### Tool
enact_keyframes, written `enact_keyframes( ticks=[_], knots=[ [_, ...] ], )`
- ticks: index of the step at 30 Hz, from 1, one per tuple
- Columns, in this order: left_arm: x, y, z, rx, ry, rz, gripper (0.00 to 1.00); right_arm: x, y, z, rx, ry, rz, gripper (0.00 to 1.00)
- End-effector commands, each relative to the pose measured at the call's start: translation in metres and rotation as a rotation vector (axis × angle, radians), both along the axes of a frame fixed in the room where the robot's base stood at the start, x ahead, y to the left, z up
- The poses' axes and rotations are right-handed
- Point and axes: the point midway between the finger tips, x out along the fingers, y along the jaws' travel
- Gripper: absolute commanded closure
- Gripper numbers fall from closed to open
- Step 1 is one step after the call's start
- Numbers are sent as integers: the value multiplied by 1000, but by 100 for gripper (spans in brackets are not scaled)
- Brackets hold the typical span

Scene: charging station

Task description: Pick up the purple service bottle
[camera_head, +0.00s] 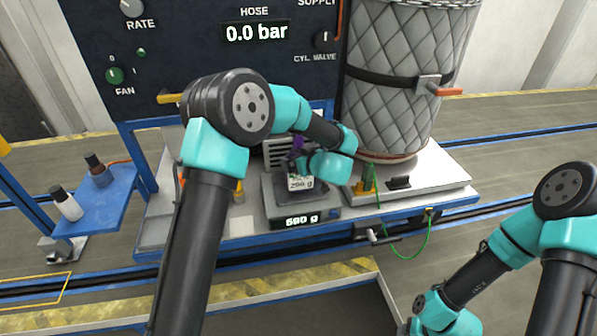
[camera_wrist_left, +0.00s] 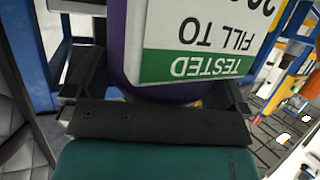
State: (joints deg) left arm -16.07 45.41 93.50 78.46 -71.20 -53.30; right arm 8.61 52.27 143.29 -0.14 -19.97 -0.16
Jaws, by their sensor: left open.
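The purple service bottle (camera_head: 300,184) stands on a scale (camera_head: 306,222), mostly hidden behind my left gripper (camera_head: 294,163). Its white label shows low down and a bit of purple shows above. In the left wrist view the purple bottle (camera_wrist_left: 117,48) fills the upper middle, with its white and green label upside down. My left gripper (camera_wrist_left: 155,90) is open, with one dark finger on each side of the bottle. I cannot tell whether the fingers touch it. My right arm is at the lower right of the head view, its fingers out of frame.
The scale display reads about 680 g. A large quilted cylinder (camera_head: 400,90) stands to the right on the bench, with a green cable in front. A dark control panel (camera_head: 200,50) rises behind. A blue side shelf (camera_head: 105,205) at left holds two small bottles.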

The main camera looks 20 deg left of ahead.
Motion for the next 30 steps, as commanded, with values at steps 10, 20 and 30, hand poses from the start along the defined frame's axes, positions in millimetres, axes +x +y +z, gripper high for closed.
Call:
enact_keyframes(
  ticks=[10,20,30],
  knots=[
    [0,0,0,1,-1,0,0,0,0,0,0,0,0,51],
    [0,0,0,1,-1,0,22,0,0,0,0,0,0,51],
    [0,0,0,1,-1,0,55,0,0,0,0,0,0,51]
  ],
)
